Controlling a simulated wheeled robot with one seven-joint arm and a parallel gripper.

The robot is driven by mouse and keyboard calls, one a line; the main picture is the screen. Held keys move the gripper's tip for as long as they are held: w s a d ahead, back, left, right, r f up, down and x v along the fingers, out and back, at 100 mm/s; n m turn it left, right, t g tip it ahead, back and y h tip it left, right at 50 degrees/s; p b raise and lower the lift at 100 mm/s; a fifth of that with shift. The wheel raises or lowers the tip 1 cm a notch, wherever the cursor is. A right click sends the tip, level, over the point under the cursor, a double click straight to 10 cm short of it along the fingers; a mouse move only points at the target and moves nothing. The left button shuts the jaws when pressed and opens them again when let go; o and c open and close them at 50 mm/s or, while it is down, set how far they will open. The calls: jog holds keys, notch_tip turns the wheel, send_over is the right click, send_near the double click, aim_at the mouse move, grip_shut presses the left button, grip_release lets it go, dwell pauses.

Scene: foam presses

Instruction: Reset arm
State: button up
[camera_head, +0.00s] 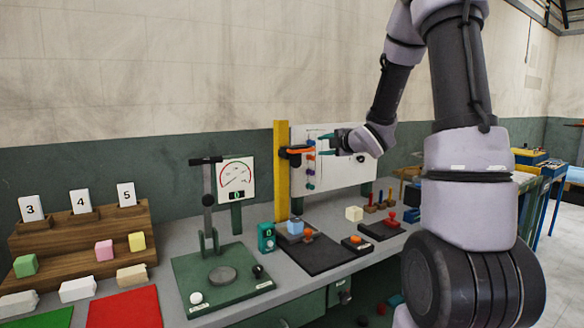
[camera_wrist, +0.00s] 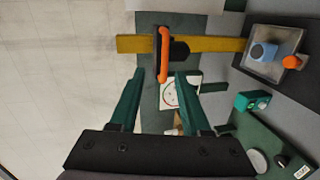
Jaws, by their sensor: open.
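My gripper (camera_head: 322,145) is at the far side of the bench, in front of the wall. In the wrist view its two green fingers (camera_wrist: 161,76) are spread apart with nothing held between them. An orange handle (camera_head: 298,149) on a dark mount is fixed to an upright yellow post (camera_head: 282,180). In the wrist view the handle (camera_wrist: 163,55) lies just beyond the fingertips, its end appearing between them; I cannot tell whether they touch. A blue cube (camera_head: 295,226) sits on a grey plate at the post's foot.
A green lever press (camera_head: 222,275) with a dial gauge (camera_head: 236,178) stands left of the post. Wooden steps (camera_head: 80,240) with numbered cards and coloured blocks are at far left. A white panel (camera_head: 345,165) stands behind my gripper. Stamps (camera_head: 390,217) sit to the right.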

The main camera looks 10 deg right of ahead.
jog(key=s+d+r+m+g+h, duration=0.3)
jog(key=s+r+m+h, duration=0.35)
jog(key=s+m, duration=0.75)
jog(key=s+a+m+g+y, duration=0.2)
jog(key=s+m, duration=0.3)
jog(key=s, duration=0.5)
jog(key=s+a+m+g+y, duration=0.2)
jog(key=s+a+m, duration=0.3)
jog(key=s, duration=0.6)
jog(key=shift+f+m+g, duration=0.15)
jog(key=shift+m+g, duration=0.15)
jog(key=shift+m, duration=0.3)
